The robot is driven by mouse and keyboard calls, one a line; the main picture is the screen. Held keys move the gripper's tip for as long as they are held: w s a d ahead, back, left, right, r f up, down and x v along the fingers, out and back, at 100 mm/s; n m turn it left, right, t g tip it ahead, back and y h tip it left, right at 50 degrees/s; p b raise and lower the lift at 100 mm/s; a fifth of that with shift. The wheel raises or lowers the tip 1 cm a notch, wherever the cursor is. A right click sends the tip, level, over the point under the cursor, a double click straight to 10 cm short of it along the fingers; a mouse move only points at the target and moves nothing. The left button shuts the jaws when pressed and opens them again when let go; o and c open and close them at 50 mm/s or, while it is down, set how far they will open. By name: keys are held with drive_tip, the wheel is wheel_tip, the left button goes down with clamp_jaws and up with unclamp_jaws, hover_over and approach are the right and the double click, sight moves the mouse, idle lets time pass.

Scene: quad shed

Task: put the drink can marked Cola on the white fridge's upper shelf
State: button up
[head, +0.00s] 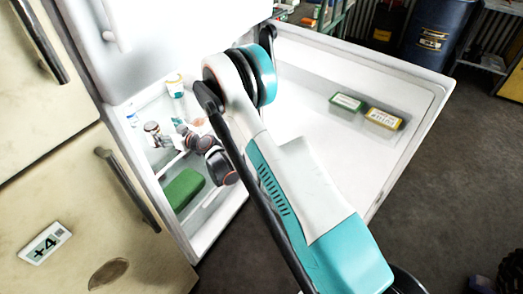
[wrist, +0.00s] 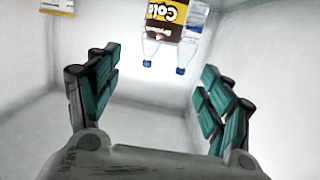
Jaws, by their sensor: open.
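My gripper (wrist: 157,72) is open and empty, with teal-padded fingers at left and right. I cannot make out the can in the head view, and my arm hides part of the interior.
The head view shows a white cup (head: 175,87) and a green box (head: 182,190) inside. The open door (head: 300,75) carries a green pack (head: 347,102) and a yellow pack (head: 383,118).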

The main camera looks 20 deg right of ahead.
drive_tip(key=s+d+r+m+g+h, duration=0.15)
drive_tip(key=s+d+r, duration=0.25)
drive_tip(key=s+r, duration=0.55)
drive_tip(key=s+d+r+g+h, duration=0.1)
drive_tip(key=s+d+r+g, duration=0.3)
drive_tip(key=r, duration=1)
drive_tip(key=s+d+m+h, duration=0.1)
drive_tip(key=s+d, duration=0.3)
drive_tip(key=s, duration=0.7)
drive_tip(key=s+d+m+h, duration=0.2)
drive_tip(key=s+d, duration=0.2)
drive_tip(key=s, duration=0.7)
drive_tip(key=s+d+m+g+h, duration=0.1)
drive_tip(key=s+d, duration=0.3)
drive_tip(key=s, duration=0.7)
drive_tip(key=shift+s+d+f+h, duration=0.15)
drive_tip(key=shift+d+h, duration=0.25)
drive_tip(key=shift+h, duration=0.45)
